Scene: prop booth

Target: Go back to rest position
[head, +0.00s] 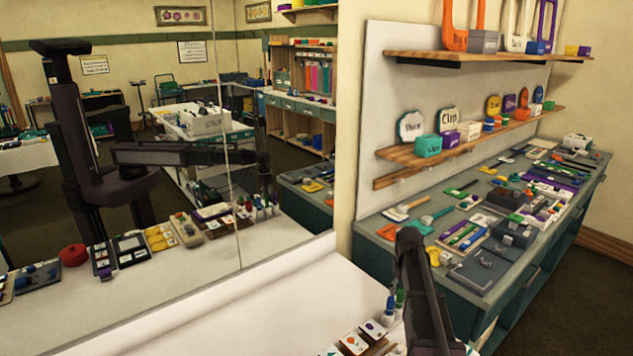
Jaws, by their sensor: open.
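My dark arm (420,295) rises from the bottom edge, right of centre, over the end of the white counter. The mirror on the left shows my arm reaching out level from its column, with its end bent downward. My gripper (268,190) shows small and dark in that reflection, hanging at the arm's end. It is open, and I see nothing held in it. In the direct view its fingers are hidden or too dark to make out.
Picture cards (354,343) and small bottles (390,305) stand on the white counter (290,305) close to my arm. A teal bench (385,258) crowded with small props lies to the right, under two wooden shelves (480,55). The mirror (140,270) borders the counter.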

